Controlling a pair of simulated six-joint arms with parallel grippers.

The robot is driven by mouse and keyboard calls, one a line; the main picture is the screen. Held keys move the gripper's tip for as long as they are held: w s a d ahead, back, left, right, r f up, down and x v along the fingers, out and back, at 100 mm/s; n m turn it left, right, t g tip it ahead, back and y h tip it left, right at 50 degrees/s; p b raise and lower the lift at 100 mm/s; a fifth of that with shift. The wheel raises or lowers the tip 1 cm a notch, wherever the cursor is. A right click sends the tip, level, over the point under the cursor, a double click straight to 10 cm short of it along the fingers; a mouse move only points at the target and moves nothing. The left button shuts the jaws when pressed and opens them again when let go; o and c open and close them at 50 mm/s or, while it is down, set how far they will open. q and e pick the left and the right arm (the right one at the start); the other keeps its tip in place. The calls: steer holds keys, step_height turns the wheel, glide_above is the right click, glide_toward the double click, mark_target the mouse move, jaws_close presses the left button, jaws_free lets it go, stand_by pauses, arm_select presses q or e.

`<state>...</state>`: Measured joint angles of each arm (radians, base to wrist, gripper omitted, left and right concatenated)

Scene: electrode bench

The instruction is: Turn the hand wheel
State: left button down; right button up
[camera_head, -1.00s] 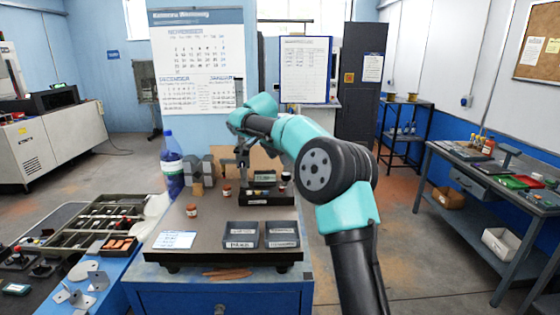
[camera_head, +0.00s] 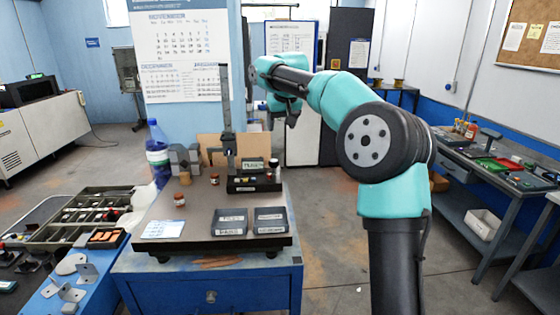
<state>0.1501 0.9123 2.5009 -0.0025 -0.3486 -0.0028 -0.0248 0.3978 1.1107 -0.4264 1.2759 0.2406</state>
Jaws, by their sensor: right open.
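A dark upright stand with a tall post (camera_head: 226,115) rises from the back of the grey surface plate (camera_head: 185,225). A small block with a green-grey face (camera_head: 252,164) is beside its post. I cannot make out a hand wheel clearly; any wheel on the stand is too small to tell. My right arm comes in from the lower right, and its forearm reaches left and away. My right gripper (camera_head: 291,119) hangs at the wrist, to the right of the post and apart from it. It is open, small and dark. My left gripper is not in view.
Two dark labelled trays (camera_head: 231,222) sit at the plate's front right. Small red-brown jars (camera_head: 179,200), a white card (camera_head: 163,229) and grey V-blocks (camera_head: 185,158) are also on it. A blue-capped bottle (camera_head: 157,150) stands behind left. A compartment tray (camera_head: 88,215) is at left.

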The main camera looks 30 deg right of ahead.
mark_target(274, 161)
steer(key=shift+s+r+n, duration=0.25)
steer(key=shift+r+n, duration=0.1)
steer(key=shift+n, duration=0.25)
steer(key=shift+w+f, duration=0.1)
steer(key=x, duration=1.7)
steer(key=shift+w+a, duration=0.1)
steer(key=shift+w, duration=0.1)
steer(key=shift+c, duration=0.3)
steer(key=c, duration=0.9)
steer(key=shift+o, duration=0.2)
steer(key=shift+m, duration=0.4)
